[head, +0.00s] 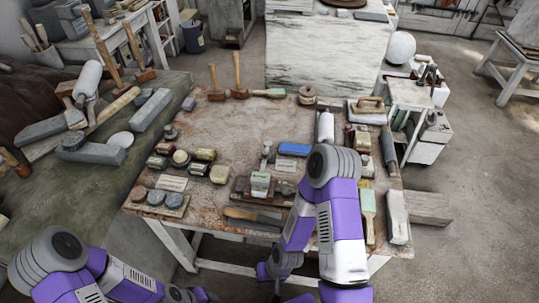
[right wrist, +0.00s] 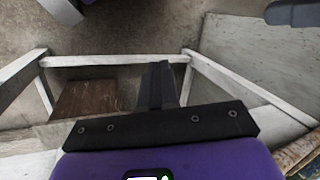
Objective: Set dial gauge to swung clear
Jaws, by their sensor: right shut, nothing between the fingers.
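A small upright device (head: 261,183) with a pale block and a thin post stands on the worktable, right of its middle in the head view. It may be the dial gauge, but it is too small for me to make out a dial or how its arm is turned. My right gripper (right wrist: 160,84) is shut and empty in the right wrist view, over the floor and white table framing. In the head view my right arm bends down to the table's front edge, with its hand low and apart from the device. My left gripper is out of the head view.
The worktable (head: 225,125) carries several small blocks, a blue block (head: 294,149), brushes and mallets. A white roller-like cylinder (head: 325,126) lies right of the middle. A plaster sphere (head: 400,47) sits at the back right. The table's back middle is fairly clear.

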